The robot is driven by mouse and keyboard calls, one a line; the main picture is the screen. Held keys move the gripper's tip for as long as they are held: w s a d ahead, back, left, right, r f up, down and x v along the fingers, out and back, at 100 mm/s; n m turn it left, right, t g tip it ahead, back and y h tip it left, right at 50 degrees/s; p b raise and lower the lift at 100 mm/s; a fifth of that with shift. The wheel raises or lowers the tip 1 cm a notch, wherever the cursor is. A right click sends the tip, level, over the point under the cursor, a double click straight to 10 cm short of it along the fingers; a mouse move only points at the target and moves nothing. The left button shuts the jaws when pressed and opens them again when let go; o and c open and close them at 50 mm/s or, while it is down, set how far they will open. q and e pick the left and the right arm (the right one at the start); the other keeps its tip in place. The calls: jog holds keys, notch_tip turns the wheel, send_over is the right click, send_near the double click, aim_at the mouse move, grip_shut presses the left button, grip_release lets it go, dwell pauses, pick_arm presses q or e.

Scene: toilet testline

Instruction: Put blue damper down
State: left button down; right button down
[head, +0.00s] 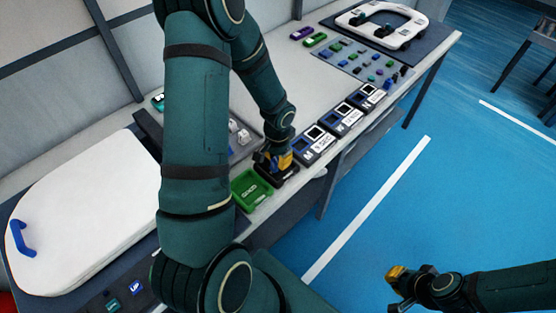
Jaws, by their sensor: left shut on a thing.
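My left gripper (277,160), with orange-yellow fingertips, is low over a small black tray (291,178) at the table's front edge. It is shut on a small part with a bit of blue showing, which I take as the blue damper (260,157); the fingers hide most of it. I cannot tell whether the part touches the tray. A green tray (249,189) with white lettering stands just left of the black one. My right gripper (398,285) is off the table at the lower right, over the blue floor; its finger opening is unclear.
A mat (350,63) with small coloured parts and a white toilet seat (385,22) lie beyond. The table's middle (290,85) is clear.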

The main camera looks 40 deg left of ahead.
pick_arm(q)
jog(key=shift+f, duration=0.25)
jog(key=shift+f, duration=0.1)
jog(key=shift+f, duration=0.15)
jog(key=c, duration=0.9)
grip_release()
jog(key=shift+o, duration=0.2)
